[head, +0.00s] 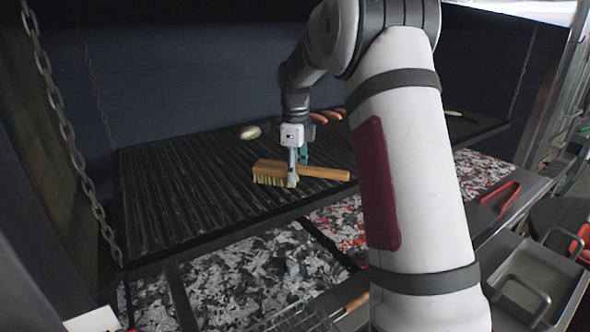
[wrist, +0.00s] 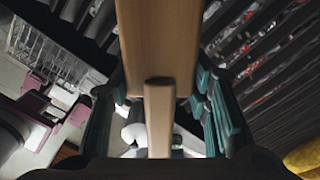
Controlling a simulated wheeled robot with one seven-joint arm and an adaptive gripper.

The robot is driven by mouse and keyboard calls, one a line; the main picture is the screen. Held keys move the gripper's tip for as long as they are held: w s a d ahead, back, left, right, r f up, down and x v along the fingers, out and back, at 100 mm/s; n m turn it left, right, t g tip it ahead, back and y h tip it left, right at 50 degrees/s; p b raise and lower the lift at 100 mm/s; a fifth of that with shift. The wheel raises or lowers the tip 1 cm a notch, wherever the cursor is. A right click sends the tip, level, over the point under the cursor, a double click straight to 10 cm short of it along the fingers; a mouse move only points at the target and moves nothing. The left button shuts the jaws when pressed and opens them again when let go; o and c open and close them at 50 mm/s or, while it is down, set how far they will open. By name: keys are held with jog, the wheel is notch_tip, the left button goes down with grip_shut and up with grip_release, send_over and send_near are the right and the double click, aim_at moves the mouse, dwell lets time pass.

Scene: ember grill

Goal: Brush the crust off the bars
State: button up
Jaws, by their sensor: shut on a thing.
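A wooden brush (head: 285,170) with pale bristles is held in my gripper (head: 297,180) just at the grill bars (head: 170,195). Its block points left and its handle points right in the head view. My gripper is shut on the brush; the wrist view shows the wooden brush (wrist: 158,45) between the teal fingers. The bristles are low over the bars; I cannot tell if they touch. The bars look dark throughout, and I cannot make out the crust on them.
Sausages (head: 325,117) and a pale oval item (head: 250,132) lie at the back of the grill. Chains (head: 45,70) hang at its sides. Ash and embers (head: 255,275) lie below. Red tongs (head: 500,197) and a metal tray (head: 530,280) are at the right.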

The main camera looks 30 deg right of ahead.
jog(key=shift+f+b, duration=0.3)
jog(key=shift+f, duration=0.65)
dwell(0.6)
